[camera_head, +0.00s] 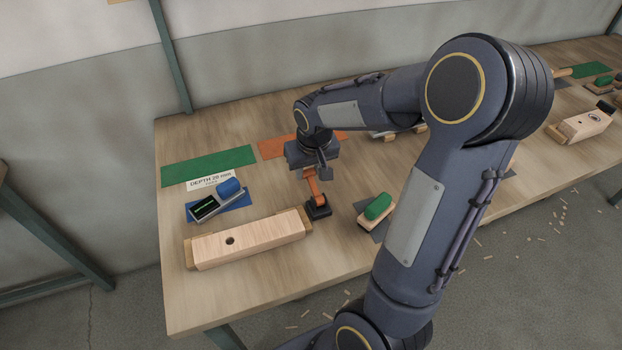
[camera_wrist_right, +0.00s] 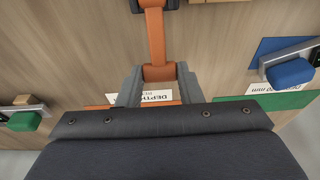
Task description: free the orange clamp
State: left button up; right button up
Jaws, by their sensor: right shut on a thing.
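The orange clamp (camera_head: 313,187) stands at the right end of a pale wooden block (camera_head: 250,238) with a dark round hole. Its black foot (camera_head: 319,208) is low beside the block's end. My right gripper (camera_head: 311,171) is above the clamp, shut on the upper end of its orange arm. In the right wrist view the orange arm (camera_wrist_right: 155,38) runs from between my fingers (camera_wrist_right: 158,76) up to the dark foot at the top edge. Whether the clamp still presses on the block cannot be told. My left gripper is not in view.
A blue-handled gauge (camera_head: 216,200) lies on a blue mat behind the block, near a white depth card (camera_head: 209,183) and a green mat (camera_head: 208,166). A green-topped brush (camera_head: 377,208) is to the right. Bare tabletop lies in front of the block.

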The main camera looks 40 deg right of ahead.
aim_at(310, 174)
jog(key=shift+p+v, duration=0.45)
jog(key=shift+v, duration=0.45)
jog(key=shift+s+r, duration=0.1)
jog(key=shift+s+a+r+p, duration=0.1)
jog(key=shift+s+r+p, duration=0.2)
jog(key=shift+r+p, duration=0.2)
jog(key=shift+s+r, duration=0.15)
jog(key=shift+r, duration=0.1)
jog(key=shift+s+a+r+p, duration=0.2)
jog(key=shift+s+r+p, duration=0.2)
jog(key=shift+s+r, duration=0.2)
jog(key=shift+s, duration=0.1)
jog(key=shift+a, duration=0.1)
